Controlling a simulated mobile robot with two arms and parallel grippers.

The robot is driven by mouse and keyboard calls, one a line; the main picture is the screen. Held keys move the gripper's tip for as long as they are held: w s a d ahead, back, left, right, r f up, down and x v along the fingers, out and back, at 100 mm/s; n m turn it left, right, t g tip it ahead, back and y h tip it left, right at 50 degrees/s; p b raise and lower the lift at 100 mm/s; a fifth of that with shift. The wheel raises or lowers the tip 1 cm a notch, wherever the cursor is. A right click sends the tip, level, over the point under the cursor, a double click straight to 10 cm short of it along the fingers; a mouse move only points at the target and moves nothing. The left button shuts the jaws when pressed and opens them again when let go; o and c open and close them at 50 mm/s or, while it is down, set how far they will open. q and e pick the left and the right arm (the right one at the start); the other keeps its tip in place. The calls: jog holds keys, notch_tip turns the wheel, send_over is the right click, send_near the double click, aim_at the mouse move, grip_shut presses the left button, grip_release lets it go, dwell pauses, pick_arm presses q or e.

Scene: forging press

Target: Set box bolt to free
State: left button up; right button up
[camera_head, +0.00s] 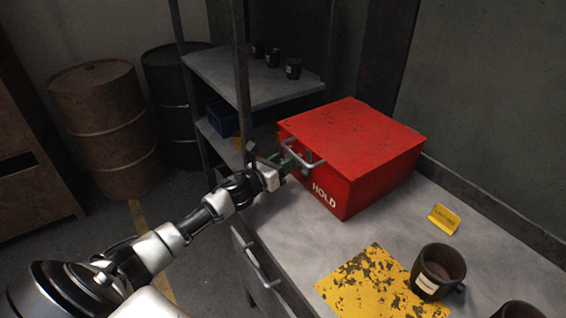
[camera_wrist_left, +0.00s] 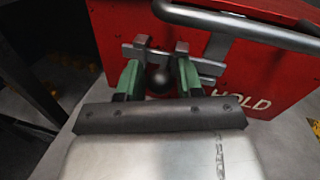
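The red box (camera_head: 352,150) stands on the grey bench, with "HOLD" in white on its front. A grey bar handle (camera_head: 303,153) crosses its front near the lid. In the left wrist view, the bolt (camera_wrist_left: 209,68) is a grey metal bar on the red front (camera_wrist_left: 110,25), with a dark round knob (camera_wrist_left: 158,81). My left gripper (camera_wrist_left: 159,65) is at the bolt, its green fingers either side of the knob with a small gap showing. In the head view the left gripper (camera_head: 286,166) is at the box front, partly behind the handle. My right gripper is not in view.
A dark mug (camera_head: 432,276) stands by a worn yellow patch (camera_head: 365,283) on the bench. A small yellow sign (camera_head: 444,219) is right of the box. A drawer handle (camera_head: 262,264) juts from the bench front. A shelf (camera_head: 250,80) with several dark cups stands behind.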

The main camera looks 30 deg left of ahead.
pick_arm(q)
grip_shut()
jog(key=shift+w+a+b, duration=0.4)
jog(key=shift+a+b, duration=0.15)
jog(key=shift+a, duration=0.35)
jog(key=shift+w+a+b, duration=0.35)
jog(key=shift+a+b, duration=0.2)
jog(key=shift+a, duration=0.3)
jog(key=shift+a+r, duration=0.1)
grip_release()
jog(key=shift+r, duration=0.1)
jog(key=o, duration=0.4)
jog(key=shift+f, duration=0.2)
jog(key=shift+c, duration=0.2)
